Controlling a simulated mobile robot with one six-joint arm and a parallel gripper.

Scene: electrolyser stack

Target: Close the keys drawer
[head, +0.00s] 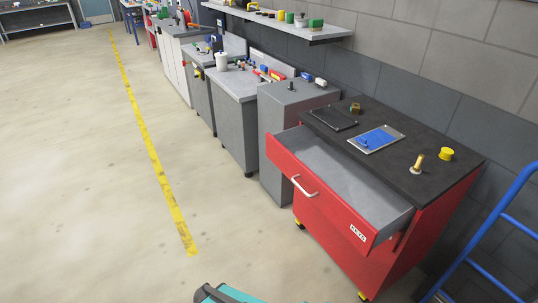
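The keys drawer (335,209) is the red drawer of a red cabinet (425,235) with a dark top. It stands pulled well out toward the aisle, and its grey inside (345,180) shows no contents. A pale bar handle (304,187) sits on its front, left of the middle. A small white label (358,233) is at the right of the front, too small to read surely. My gripper is not in view, and nothing is seen touching the drawer. A teal and dark part at the bottom edge seems to be mine.
On the cabinet top lie a blue item on a plate (376,139), a dark flat panel (334,118), a brass fitting (416,165) and a yellow cap (446,154). A blue rail frame (490,235) stands at right. Grey benches line the wall. The floor left of the drawer is clear.

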